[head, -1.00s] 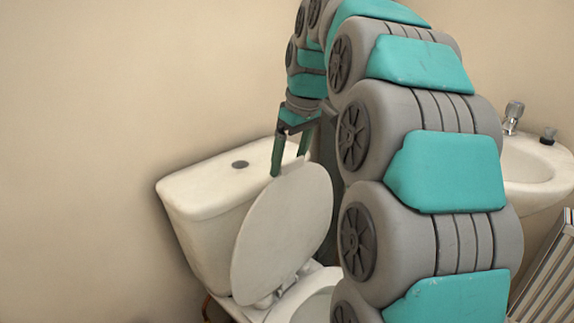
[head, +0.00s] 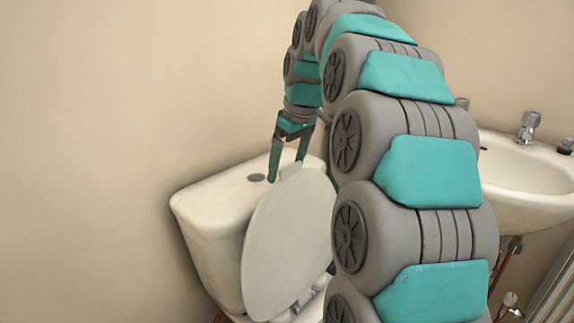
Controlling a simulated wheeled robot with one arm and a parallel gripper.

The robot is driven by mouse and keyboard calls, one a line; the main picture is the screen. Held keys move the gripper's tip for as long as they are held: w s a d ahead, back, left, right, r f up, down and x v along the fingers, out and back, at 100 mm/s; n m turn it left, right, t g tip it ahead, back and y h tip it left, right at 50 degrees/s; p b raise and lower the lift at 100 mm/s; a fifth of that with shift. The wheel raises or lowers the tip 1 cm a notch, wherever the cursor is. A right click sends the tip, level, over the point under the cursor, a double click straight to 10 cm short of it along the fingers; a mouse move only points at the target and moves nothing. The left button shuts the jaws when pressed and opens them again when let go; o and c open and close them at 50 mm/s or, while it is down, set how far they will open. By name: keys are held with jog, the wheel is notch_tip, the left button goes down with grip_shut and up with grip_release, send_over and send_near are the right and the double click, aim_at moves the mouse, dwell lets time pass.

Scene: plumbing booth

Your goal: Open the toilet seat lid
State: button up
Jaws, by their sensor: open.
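The toilet lid (head: 288,240) stands raised, leaning back toward the white cistern (head: 215,215). A small tab (head: 291,170) shows at its top edge. The toilet bowl and seat are mostly out of frame and behind my arm. My gripper (head: 287,176) points down at the lid's top edge, over the cistern top. Its two green fingers are apart. The left finger is clear of the lid; the right fingertip is close to the tab, and I cannot tell whether it touches.
A white basin (head: 525,175) with taps (head: 528,127) is on the right wall, with pipes below it. A slatted grey panel (head: 553,290) stands at the lower right. The wall at left is bare and free.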

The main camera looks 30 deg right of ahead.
jog(key=shift+o, duration=0.2)
jog(key=shift+r, duration=0.15)
jog(key=v, duration=0.7)
jog(key=shift+r, duration=0.25)
jog(key=shift+s, duration=0.1)
dwell(0.4)
